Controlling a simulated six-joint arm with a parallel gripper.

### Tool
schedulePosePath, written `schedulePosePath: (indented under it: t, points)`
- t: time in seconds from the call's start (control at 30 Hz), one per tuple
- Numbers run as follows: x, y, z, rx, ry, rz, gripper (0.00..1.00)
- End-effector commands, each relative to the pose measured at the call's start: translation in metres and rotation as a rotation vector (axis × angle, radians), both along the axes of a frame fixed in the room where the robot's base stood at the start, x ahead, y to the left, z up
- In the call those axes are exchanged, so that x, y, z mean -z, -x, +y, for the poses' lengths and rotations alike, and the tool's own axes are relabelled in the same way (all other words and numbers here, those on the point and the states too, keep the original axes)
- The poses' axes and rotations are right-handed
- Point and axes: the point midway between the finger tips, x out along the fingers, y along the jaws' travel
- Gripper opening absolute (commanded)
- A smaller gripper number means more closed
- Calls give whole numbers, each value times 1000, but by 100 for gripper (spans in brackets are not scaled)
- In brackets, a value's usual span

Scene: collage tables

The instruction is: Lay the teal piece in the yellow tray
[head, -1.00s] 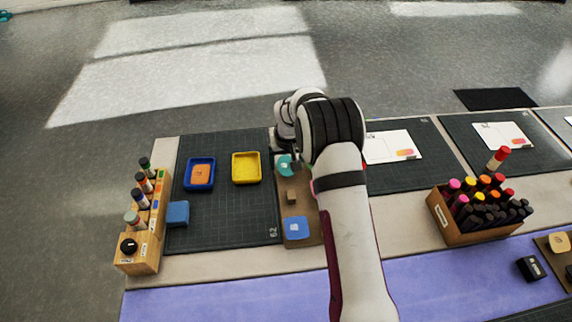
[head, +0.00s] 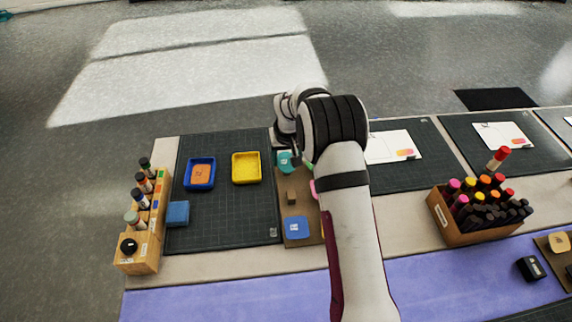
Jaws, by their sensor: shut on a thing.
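The teal piece (head: 284,162) is at the top of the brown board, partly hidden by my gripper and arm. My gripper (head: 291,152) is shut on the teal piece; its fingertips are mostly hidden. I cannot tell whether the piece is clear of the board. The yellow tray (head: 260,182) lies on the dark cutting mat, a little left of my gripper, and looks empty.
A blue tray (head: 187,186) with an orange piece (head: 200,173) lies left of the yellow tray. The brown board (head: 289,182) holds a blue piece (head: 297,227) and a small brown block (head: 291,197).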

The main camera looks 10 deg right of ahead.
Motion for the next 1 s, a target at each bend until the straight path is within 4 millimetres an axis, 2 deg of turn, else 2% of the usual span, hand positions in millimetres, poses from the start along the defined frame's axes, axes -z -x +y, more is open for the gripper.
schedulePosePath:
  t: [0.5,0.93,1.0]
  points:
    - [-33,0,0,0,0,-2,41]
    - [-34,0,1,0,0,-1,41]
    - [-34,-2,7,0,-1,0,41]
